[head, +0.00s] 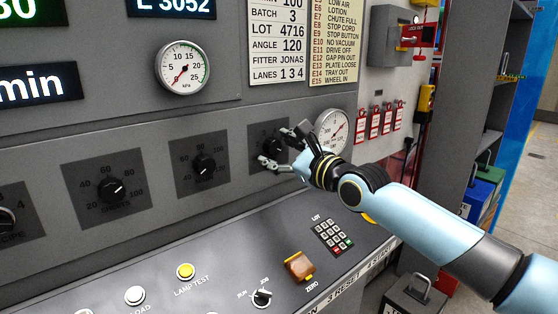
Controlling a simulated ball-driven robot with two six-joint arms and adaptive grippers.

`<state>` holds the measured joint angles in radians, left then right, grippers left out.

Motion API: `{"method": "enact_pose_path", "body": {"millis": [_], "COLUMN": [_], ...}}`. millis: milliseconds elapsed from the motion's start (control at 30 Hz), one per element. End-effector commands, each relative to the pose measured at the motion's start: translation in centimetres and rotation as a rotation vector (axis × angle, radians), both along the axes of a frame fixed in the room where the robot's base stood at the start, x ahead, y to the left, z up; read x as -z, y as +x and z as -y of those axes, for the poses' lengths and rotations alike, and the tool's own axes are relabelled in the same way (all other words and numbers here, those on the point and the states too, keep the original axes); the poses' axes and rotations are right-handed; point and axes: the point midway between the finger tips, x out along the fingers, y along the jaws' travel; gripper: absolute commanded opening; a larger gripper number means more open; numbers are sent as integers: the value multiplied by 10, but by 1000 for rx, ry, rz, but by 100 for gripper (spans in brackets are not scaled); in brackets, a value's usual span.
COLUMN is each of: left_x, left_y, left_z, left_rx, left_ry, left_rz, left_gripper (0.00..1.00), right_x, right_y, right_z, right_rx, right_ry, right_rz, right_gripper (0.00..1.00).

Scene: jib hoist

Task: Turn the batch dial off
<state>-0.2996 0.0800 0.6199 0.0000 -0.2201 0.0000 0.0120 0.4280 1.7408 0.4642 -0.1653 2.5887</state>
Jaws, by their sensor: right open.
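A dark square dial plate (254,172) is set in the grey panel, behind my right gripper. Its black knob (274,152) is partly covered by the gripper, and its label is hidden, so I cannot tell whether it is the batch dial or where it points. My right gripper (276,149) is open, with one finger above the knob and one below it. I cannot tell whether the fingers touch the knob. My left gripper is not in view.
Two other dials, one (111,187) marked 20 to 100 and one (203,164) beside it, lie to the left. A round gauge (332,132) sits close beside my right gripper. Below, the sloped desk carries a keypad (333,235), an orange-brown guarded switch (299,266) and a selector (262,297).

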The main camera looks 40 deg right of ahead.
Motion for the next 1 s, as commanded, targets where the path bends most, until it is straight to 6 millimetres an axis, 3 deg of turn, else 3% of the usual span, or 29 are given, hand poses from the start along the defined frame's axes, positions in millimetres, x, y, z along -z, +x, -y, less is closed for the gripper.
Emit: {"method": "enact_pose_path", "body": {"millis": [267, 700, 1000], "left_x": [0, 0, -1], "left_y": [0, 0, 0], "left_z": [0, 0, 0], "left_rx": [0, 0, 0], "left_ry": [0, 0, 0], "left_rz": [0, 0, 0], "left_gripper": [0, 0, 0], "right_x": [-1, 0, 0], "right_y": [1, 1, 1], "right_z": [0, 0, 0], "right_rx": [0, 0, 0], "right_ry": [0, 0, -42], "right_rz": [0, 0, 2], "right_gripper": [60, 5, 5]}}
